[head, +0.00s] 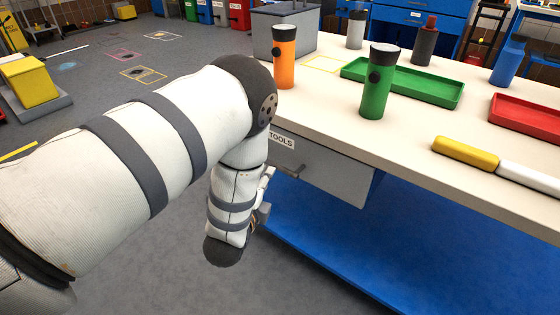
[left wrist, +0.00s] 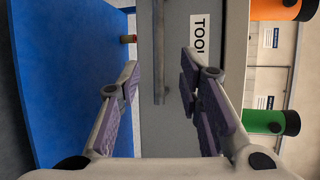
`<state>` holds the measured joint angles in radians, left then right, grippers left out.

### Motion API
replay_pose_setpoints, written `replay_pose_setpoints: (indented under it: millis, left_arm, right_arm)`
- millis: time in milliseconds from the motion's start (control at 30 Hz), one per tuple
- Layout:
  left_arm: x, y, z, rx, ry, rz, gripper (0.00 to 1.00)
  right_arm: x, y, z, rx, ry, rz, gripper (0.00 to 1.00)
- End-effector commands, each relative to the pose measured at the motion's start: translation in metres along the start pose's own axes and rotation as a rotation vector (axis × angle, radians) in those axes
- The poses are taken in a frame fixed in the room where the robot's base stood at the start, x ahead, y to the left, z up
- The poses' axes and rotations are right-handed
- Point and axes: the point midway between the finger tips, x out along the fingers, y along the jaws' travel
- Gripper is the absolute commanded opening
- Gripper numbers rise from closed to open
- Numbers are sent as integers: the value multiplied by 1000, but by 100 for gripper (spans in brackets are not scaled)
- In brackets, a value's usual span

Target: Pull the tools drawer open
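The tools drawer (head: 335,172) is a grey drawer under the pale bench top, its face looking flush with the bench edge. It carries a white TOOLS label (head: 282,140) and a dark bar handle (head: 290,171), partly hidden by my left arm. My left gripper (head: 264,196) is beside the drawer front in the head view. In the left wrist view the gripper (left wrist: 160,75) is open, with purple finger pads apart. The handle (left wrist: 158,50) runs between the two fingers, ahead of the tips; contact does not show. My right gripper is not in view.
An orange bottle (head: 284,62) and a green bottle (head: 379,85) stand on the bench near the drawer. A green tray (head: 430,88), a red tray (head: 525,117) and a yellow-and-white bar (head: 467,152) are farther right. A blue lower shelf (head: 330,255) lies below the drawer.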

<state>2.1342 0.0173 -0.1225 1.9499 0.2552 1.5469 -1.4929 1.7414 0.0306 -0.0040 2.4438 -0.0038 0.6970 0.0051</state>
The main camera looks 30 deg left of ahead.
Motion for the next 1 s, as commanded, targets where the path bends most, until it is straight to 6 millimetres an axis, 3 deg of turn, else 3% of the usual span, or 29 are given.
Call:
replay_pose_setpoints:
  millis: [200, 400, 767, 900, 1000]
  left_arm:
    - [57, 3, 1, -4, -2, 1, 33]
    - [94, 3, 0, -4, -1, 5, 33]
    - [104, 1, 0, -3, 1, 5, 33]
    - [103, 1, 0, -4, 1, 6, 3]
    - [103, 1, 0, -4, 1, 6, 0]
  right_arm:
    - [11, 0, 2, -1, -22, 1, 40]
    - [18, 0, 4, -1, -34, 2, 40]
    - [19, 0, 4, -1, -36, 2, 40]
    - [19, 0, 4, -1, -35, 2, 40]
    - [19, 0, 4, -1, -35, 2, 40]
